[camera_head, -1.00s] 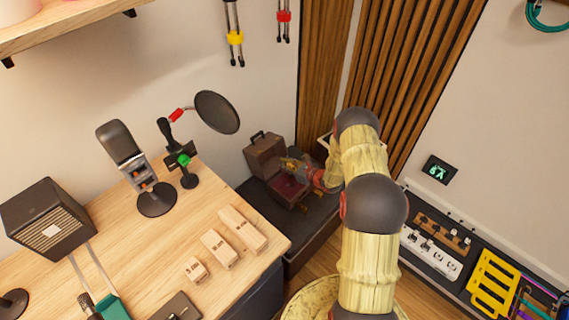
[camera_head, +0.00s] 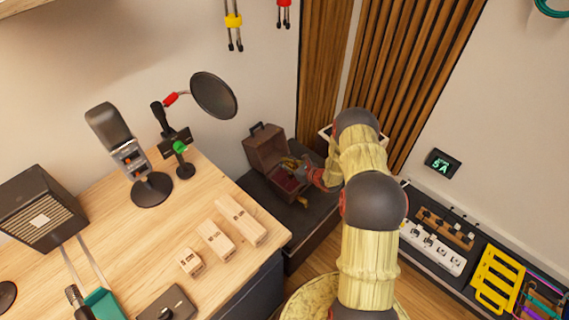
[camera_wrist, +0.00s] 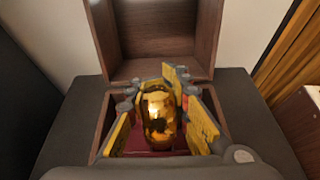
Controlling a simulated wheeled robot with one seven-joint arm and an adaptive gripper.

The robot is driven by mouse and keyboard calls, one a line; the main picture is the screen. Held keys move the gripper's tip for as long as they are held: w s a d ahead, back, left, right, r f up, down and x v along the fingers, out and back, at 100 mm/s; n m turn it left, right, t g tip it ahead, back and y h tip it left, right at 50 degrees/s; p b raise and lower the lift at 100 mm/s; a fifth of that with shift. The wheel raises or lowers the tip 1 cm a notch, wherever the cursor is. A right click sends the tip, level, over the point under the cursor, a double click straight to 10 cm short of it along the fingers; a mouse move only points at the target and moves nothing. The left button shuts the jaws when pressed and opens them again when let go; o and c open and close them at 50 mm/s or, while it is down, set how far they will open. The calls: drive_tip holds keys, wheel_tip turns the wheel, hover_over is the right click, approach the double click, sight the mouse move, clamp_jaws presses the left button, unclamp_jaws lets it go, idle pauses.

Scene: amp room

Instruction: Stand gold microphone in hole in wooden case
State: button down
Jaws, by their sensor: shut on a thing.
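The wooden case (camera_head: 264,150) stands open on a dark surface in the corner, its lid upright at the back. In the wrist view the brown lid (camera_wrist: 155,40) rises behind a dark red lining. The gold microphone (camera_wrist: 159,120) is shiny, looks roughly upright and sits between the yellow finger pads of my gripper (camera_wrist: 160,108), which is shut on it over the case's open part. My gripper (camera_head: 293,168) also shows small in the head view. The hole is hidden, and I cannot tell whether the microphone's lower end is inside it.
A wooden desk (camera_head: 110,235) at left holds a standing microphone (camera_head: 118,135), a round pop filter (camera_head: 213,95), a speaker (camera_head: 40,210) and pale wooden blocks (camera_head: 215,240). The dark surface (camera_wrist: 62,120) is bare beside the case. A slatted panel (camera_head: 390,70) stands behind my arm.

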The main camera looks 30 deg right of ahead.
drive_tip(key=c, duration=1.5)
unclamp_jaws()
drive_tip(key=shift+c, duration=0.2)
drive_tip(key=shift+s, duration=0.1)
drive_tip(key=v, duration=1.1)
drive_tip(key=shift+s+d+r, duration=0.15)
drive_tip(key=shift+s, duration=0.25)
